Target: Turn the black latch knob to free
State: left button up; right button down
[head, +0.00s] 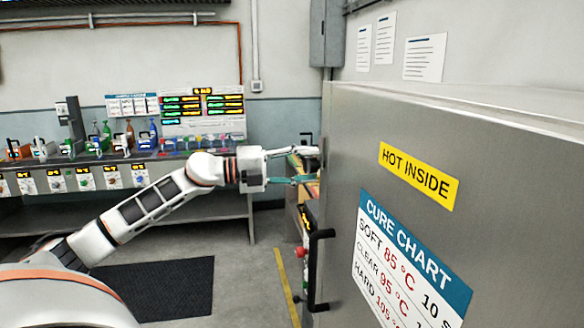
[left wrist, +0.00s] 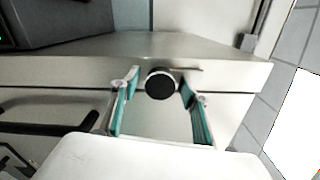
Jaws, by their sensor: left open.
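The black latch knob (left wrist: 160,85) shows in the left wrist view as a round black disc on a pale metal front. My left gripper (left wrist: 157,93) is open, with one teal-lined finger on each side of the knob. I cannot tell whether the fingers touch it. In the head view my left gripper (head: 297,167) reaches to the far front edge of the large metal cabinet (head: 345,120). My right gripper is not in view.
A black bar handle (head: 315,270) stands out from the cabinet front below the gripper. It also shows in the left wrist view (left wrist: 45,108). A bench (head: 215,152) with bottles and modules stands along the back wall. A dark floor mat (head: 155,285) lies below my arm.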

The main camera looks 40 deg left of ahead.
pick_arm(q)
jog(key=shift+v, duration=0.95)
jog(key=v, duration=1)
jog(key=s+d+f+n+t+y, duration=0.1)
jog(key=d+f+n+y, duration=0.3)
jog(key=f, duration=0.8)
jog(key=s+d+f+n+t+y, duration=0.1)
jog(key=f+n, duration=0.6)
jog(key=f, duration=0.4)
jog(key=s+d+f+n+t+y, duration=0.1)
jog(key=d+f+n+y, duration=0.3)
jog(key=f, duration=0.8)
jog(key=s+d+f+n+g, duration=0.3)
jog(key=s+d+f+n, duration=0.1)
jog(key=s+d+f, duration=0.3)
jog(key=s+d+f+n+g, duration=0.3)
jog(key=s+d+f, duration=0.4)
jog(key=d+f, duration=0.5)
jog(key=d+n, duration=0.1)
jog(key=d, duration=0.3)
jog(key=shift+s+f+h, duration=0.25)
jog(key=shift+f+h, duration=0.05)
jog(key=shift+h, duration=0.1)
